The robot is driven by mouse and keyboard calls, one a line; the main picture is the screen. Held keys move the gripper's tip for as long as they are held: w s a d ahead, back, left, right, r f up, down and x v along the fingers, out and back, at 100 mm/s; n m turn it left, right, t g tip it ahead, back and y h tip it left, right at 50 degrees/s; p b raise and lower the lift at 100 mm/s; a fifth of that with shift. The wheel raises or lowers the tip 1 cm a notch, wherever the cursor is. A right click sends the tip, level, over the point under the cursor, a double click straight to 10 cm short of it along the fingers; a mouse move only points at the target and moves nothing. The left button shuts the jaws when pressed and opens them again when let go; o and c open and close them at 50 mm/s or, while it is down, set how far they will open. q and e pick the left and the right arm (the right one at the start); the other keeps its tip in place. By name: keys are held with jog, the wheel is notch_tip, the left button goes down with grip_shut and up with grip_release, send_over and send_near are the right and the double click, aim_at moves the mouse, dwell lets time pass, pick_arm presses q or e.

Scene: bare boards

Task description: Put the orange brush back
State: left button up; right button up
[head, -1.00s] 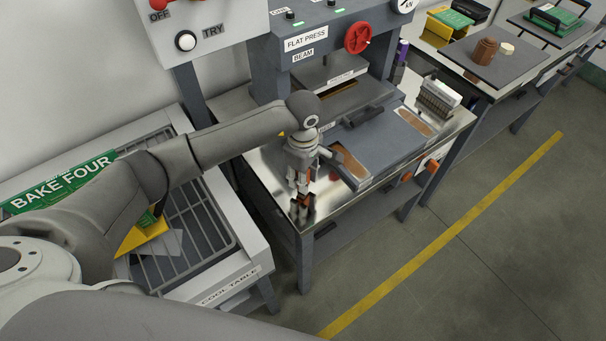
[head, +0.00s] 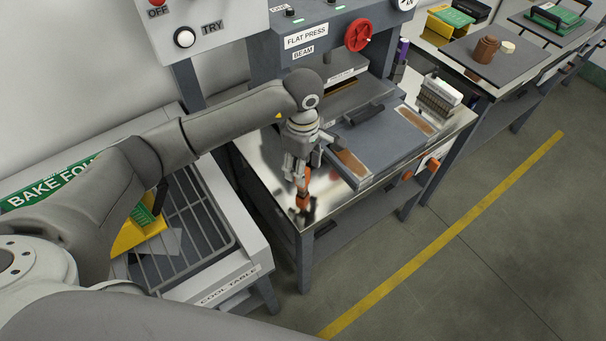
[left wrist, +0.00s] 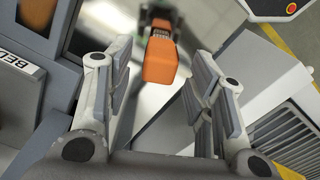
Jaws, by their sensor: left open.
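The orange brush (head: 305,194) is at the front left corner of the shiny press table, just below my left gripper in the head view. In the left wrist view the end of its orange handle (left wrist: 160,60) points toward the camera, with a dark part beyond it. My left gripper (head: 300,180) points down at the brush and is open. In the left wrist view its fingers (left wrist: 163,78) stand apart on either side of the handle's line, with gaps on both sides. Whether the fingertips reach down beside the handle is hard to tell. My right gripper is not in view.
The flat press (head: 306,38) and its grey tray (head: 375,140) stand close behind and right of the gripper. The cool table (head: 228,240) with a wire rack is to the left. A purple can (head: 402,48) and a bristled block (head: 438,97) stand farther right.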

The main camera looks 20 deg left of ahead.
pick_arm(q)
notch_tip(320, 180, up, 8)
jog(key=shift+r+b, duration=0.1)
jog(key=shift+b, duration=0.55)
